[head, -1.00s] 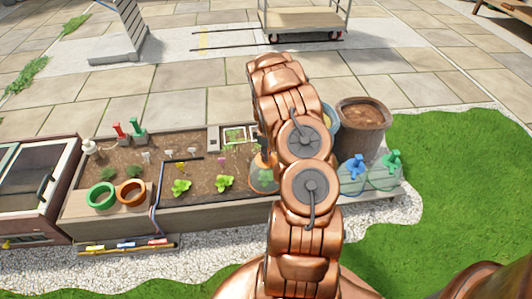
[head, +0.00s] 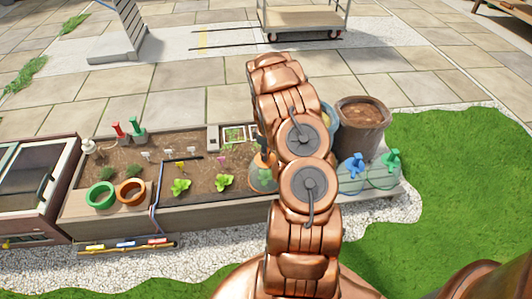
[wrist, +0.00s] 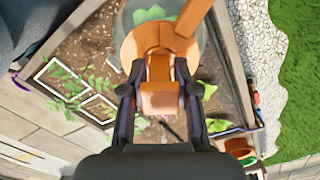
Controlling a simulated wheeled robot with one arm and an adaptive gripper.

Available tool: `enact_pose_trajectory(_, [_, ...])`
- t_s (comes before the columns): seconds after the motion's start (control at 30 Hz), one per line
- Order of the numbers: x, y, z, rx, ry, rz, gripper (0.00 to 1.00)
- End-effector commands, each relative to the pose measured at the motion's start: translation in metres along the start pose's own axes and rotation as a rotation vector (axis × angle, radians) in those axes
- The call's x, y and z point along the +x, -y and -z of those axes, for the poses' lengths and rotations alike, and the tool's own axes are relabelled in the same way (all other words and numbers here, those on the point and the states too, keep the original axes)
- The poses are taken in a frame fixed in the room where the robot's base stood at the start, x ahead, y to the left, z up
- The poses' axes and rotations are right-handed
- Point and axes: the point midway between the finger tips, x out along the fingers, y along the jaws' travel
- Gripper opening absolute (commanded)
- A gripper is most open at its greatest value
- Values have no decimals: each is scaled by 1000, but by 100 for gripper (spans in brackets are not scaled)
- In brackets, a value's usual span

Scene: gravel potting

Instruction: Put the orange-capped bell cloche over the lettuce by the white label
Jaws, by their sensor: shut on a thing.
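The orange-capped bell cloche (head: 259,181) stands at the right end of the planter bed, partly hidden behind my arm. In the wrist view its clear bell (wrist: 128,17) shows beyond the orange cap, with a green leaf visible through it. My gripper (wrist: 160,98) is shut on the orange handle of the cap. Two bright green lettuces, one at the left (head: 181,187) and one nearer the cloche (head: 224,183), grow uncovered in the soil. A small white label (head: 146,156) stands farther left and back. I cannot tell clearly which plant it stands by.
Two clear cloches with a blue cap (head: 354,168) and a green cap (head: 389,168) stand at the right. A brown pot (head: 361,125) is behind them. Green (head: 101,196) and orange (head: 131,192) rings sit at the left front. A pink label (head: 222,161) stands behind the nearer lettuce.

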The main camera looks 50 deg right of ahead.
Motion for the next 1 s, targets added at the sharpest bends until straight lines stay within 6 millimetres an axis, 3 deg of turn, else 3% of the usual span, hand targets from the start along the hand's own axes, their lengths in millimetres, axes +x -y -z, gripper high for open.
enact_pose_trajectory(0.17, [2,0,0,0,0,-1,8])
enact_pose_trajectory(0.2, [2,0,0,0,0,0,34])
enact_pose_trajectory(0.43, [2,0,0,0,0,-1,58])
enact_pose_trajectory(0.77, [1,0,0,0,0,0,59])
enact_pose_trajectory(1.0, [-19,-1,1,0,-2,-4,59])
